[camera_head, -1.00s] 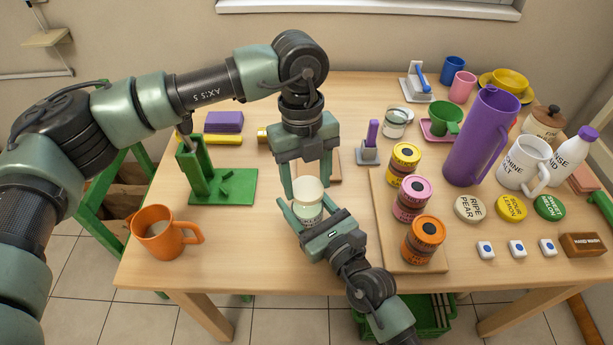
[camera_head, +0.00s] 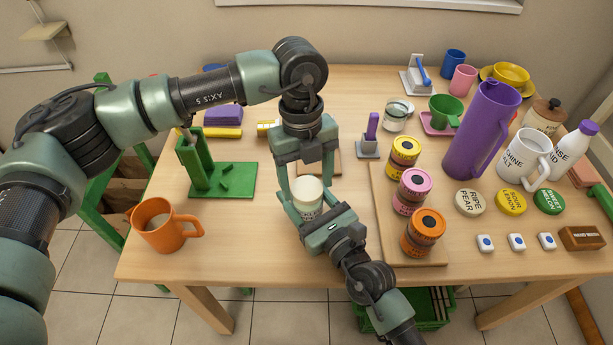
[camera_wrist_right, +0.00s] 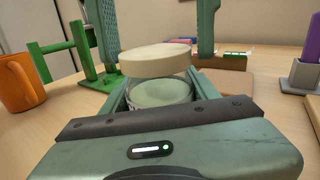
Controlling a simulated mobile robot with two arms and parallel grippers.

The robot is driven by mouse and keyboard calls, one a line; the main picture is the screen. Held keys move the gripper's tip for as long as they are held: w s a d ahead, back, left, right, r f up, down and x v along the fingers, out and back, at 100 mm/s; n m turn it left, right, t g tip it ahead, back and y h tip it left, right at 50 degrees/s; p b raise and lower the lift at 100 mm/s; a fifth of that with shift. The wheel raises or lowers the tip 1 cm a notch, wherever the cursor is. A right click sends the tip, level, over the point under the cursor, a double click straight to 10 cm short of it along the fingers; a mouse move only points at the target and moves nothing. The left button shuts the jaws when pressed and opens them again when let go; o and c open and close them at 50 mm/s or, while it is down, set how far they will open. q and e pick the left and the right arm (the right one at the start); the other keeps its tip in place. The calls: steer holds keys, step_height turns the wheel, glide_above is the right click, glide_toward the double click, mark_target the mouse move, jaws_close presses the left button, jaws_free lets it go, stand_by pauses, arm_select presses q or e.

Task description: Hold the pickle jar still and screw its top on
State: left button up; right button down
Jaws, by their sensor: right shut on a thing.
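The pickle jar (camera_wrist_right: 160,93) is a clear jar with a pale rim, standing upright near the table's front edge. My right gripper (camera_head: 308,212) is shut on its body from the front. The cream round top (camera_head: 307,187) sits over the jar's mouth, and in the right wrist view the top (camera_wrist_right: 158,57) looks slightly tilted, with its underside close to the rim. Whether the threads meet is hidden. My left gripper (camera_head: 306,180) points down from above, its fingers spread on either side of the top. In the right wrist view these fingers stand apart behind the top.
An orange mug (camera_head: 163,226) and a green stand (camera_head: 205,170) are on the left. A board (camera_head: 385,235) with several banded jars is on the right, near a purple pitcher (camera_head: 480,135) and loose round lids (camera_head: 470,202).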

arm_select(q)
steer(key=shift+o, duration=0.7)
arm_select(e)
steer(key=shift+f, duration=0.1)
arm_select(q)
steer(key=shift+s, duration=0.1)
